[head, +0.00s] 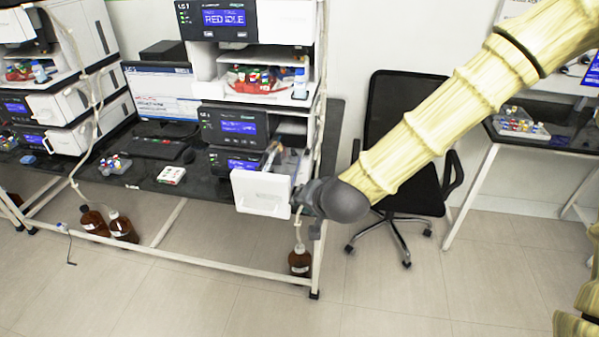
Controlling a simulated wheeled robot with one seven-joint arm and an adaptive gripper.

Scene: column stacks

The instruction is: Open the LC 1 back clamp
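The middle instrument stack, which I take for LC 1, has a top module with a blue display (224,18) reading "RED IDLE". Low in this stack a white drawer (262,194) stands pulled out towards me. A tan rod-like column (271,157) shows inside it, slanting towards the back. The clamps are too small and too hidden to tell apart, so I cannot see whether the back one is open. My gripper (300,196) is at the drawer's right front side, mostly hidden by my dark wrist. I cannot tell whether it touches anything or how its fingers stand.
A red tray of vials (256,83) sits above the lower modules. A monitor (163,95) and keyboard (155,147) are to the left. A black office chair (393,125) stands behind my arm. Brown bottles (122,226) are under the bench. The floor in front is clear.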

